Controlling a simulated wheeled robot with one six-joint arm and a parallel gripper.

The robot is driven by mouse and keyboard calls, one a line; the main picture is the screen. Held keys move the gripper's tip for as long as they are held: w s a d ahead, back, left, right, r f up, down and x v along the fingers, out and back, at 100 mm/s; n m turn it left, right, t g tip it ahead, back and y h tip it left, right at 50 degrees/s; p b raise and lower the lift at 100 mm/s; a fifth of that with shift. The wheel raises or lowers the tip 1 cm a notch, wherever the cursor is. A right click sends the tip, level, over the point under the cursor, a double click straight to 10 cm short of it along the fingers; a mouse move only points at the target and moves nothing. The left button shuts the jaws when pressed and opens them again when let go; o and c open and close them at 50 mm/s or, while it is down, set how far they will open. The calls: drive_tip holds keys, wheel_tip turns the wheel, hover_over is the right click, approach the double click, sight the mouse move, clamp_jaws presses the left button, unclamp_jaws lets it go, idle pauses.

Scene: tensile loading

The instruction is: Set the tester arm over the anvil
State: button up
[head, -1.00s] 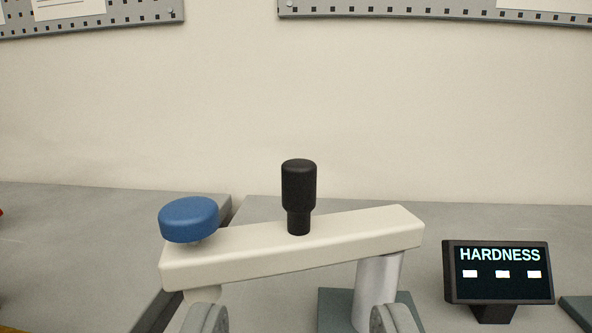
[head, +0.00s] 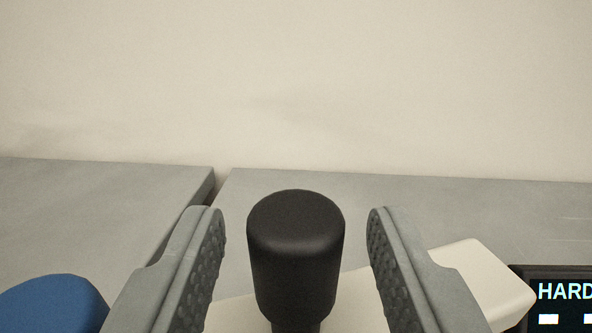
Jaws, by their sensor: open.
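The tester arm (head: 464,272) is a cream-white bar, seen low in the picture and partly hidden by my gripper and its handle. Its upright black handle (head: 296,255) stands in the middle of the view. My gripper (head: 296,225) is open, with one grey ridged finger on each side of the handle and a visible gap on both sides. A blue knob (head: 50,305) at the arm's left end is cut by the picture's lower left corner. The anvil and the post under the arm are not visible.
A dark display reading "HARD" (head: 560,300) stands at the lower right, cut by the edge. Two grey bench tops, left (head: 90,205) and right (head: 450,205), meet at a gap behind the handle. A plain cream wall (head: 300,80) rises behind.

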drive_tip(key=shift+w+a, duration=0.1)
drive_tip(key=shift+w, duration=0.7)
clamp_jaws()
